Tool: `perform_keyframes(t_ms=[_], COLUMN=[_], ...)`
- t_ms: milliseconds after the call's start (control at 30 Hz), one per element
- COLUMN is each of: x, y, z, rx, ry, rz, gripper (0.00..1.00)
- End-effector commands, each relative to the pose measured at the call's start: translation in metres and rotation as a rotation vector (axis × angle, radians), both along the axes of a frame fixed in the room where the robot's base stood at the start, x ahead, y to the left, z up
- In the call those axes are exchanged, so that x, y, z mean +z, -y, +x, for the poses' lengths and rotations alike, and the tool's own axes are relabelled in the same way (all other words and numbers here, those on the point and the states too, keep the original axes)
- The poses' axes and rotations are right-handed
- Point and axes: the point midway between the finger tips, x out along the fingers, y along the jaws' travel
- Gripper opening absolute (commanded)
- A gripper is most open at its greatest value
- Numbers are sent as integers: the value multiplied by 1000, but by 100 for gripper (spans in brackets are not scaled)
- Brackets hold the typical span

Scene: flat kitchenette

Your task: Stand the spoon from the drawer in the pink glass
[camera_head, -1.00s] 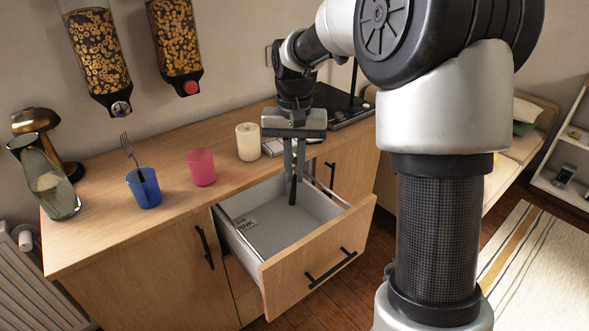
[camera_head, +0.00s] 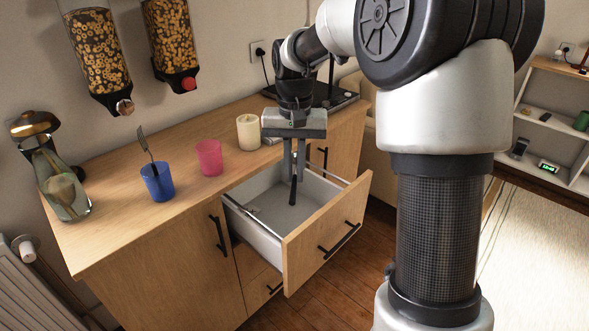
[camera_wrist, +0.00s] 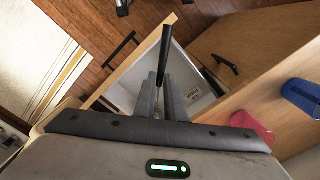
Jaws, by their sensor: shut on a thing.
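My gripper (camera_head: 297,178) is shut on a thin dark handle (camera_head: 293,190), which I take to be the spoon's. It hangs roughly upright over the open drawer (camera_head: 262,240); the spoon's bowl cannot be made out. In the wrist view the black handle (camera_wrist: 165,50) sticks out beyond the fingers (camera_wrist: 161,98). The pink glass (camera_head: 209,157) stands upright on the counter, left of my gripper, and looks empty. It also shows at the lower right of the wrist view (camera_wrist: 250,125).
A blue glass (camera_head: 158,182) holding a fork (camera_head: 146,146) stands left of the pink glass. A white candle (camera_head: 249,132) stands to its right. Cereal dispensers (camera_head: 97,55) hang above.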

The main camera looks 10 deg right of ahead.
Motion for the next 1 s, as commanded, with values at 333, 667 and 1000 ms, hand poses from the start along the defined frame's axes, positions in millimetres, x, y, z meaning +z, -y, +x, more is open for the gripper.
perform_keyframes(t_ms=[333,667,1000], x=[-14,-19,2], y=[-5,-37,-76], z=[40,114,157], rx=[97,330,498], ry=[117,491,878], rz=[-30,-66,-29], gripper=[0,0,0])
